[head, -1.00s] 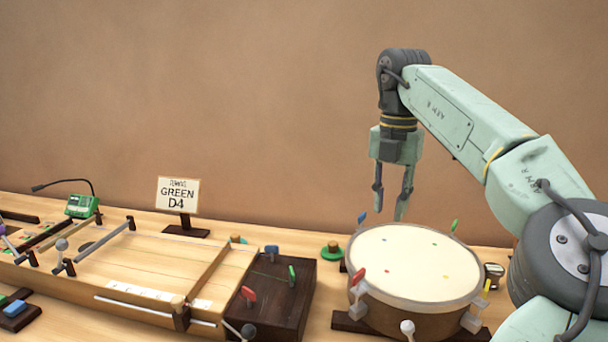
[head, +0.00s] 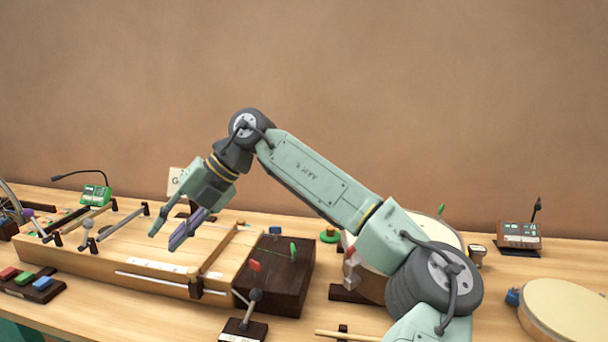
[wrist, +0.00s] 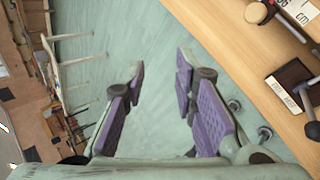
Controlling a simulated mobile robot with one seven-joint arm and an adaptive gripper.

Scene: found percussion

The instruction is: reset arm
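My arm reaches left across the table in the head view, bent down at the wrist. My gripper (head: 165,238) is in front of or over the wooden zither-like board (head: 140,275); the exact height is hard to tell. It is tilted down to the left. In the wrist view my gripper (wrist: 160,70) has its two purple-padded fingers apart with nothing between them. Beyond them is pale green floor.
A dark wooden block (head: 285,290) and a mallet on a stand (head: 250,305) are right of the board. A round drum (head: 440,228) is partly hidden by my arm. Another drum (head: 570,310) is at the right. The table edge (wrist: 235,75) runs along the wrist view's right.

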